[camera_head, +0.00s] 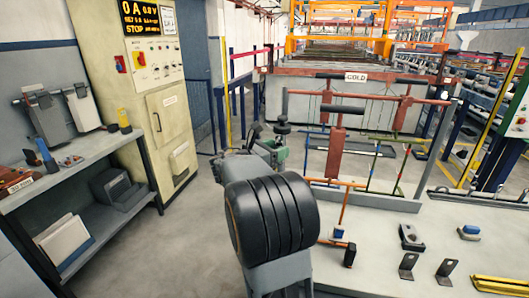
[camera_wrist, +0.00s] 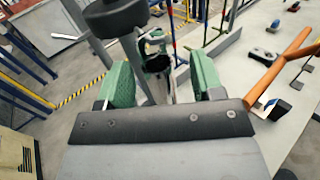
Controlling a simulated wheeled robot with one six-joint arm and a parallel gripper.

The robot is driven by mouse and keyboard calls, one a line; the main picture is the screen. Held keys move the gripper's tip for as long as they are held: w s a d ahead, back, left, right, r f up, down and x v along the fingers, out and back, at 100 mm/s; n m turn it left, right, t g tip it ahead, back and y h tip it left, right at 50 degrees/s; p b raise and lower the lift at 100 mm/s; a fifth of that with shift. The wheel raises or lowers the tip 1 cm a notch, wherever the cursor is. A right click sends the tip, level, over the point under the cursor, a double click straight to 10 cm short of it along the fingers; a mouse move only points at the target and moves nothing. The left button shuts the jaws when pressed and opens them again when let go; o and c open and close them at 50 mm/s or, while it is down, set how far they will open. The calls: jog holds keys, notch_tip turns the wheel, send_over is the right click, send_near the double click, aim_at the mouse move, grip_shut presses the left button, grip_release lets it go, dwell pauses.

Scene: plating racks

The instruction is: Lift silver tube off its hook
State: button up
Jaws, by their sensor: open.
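My gripper (camera_head: 281,145) is at the left end of the plating rack in the head view. In the wrist view my gripper (camera_wrist: 162,75) has its two green fingers wide apart. A dark, silvery rounded piece (camera_wrist: 157,63) shows beyond and between them, apparently not clamped. It may be the silver tube, but I cannot tell for sure. A grey rod with a black top (camera_wrist: 115,15) rises at the left of this gap. A small dark round piece (camera_head: 282,129) shows above the fingers in the head view. The hook is too small to make out.
Black brackets (camera_head: 407,266) and small blue-topped items lie on the pale table (camera_head: 385,235).

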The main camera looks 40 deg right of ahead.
jog(key=shift+s+d, duration=0.1)
jog(key=shift+d, duration=0.55)
jog(key=shift+c, duration=0.4)
jog(key=c, duration=0.9)
jog(key=shift+r, duration=0.15)
jog(key=shift+a+r+p, duration=0.2)
jog(key=shift+r+p, duration=0.1)
jog(key=shift+p, duration=0.15)
jog(key=shift+s+a+r, duration=0.2)
jog(key=shift+a+r, duration=0.15)
jog(key=shift+r, duration=0.05)
jog(key=shift+a, duration=0.1)
dwell(0.4)
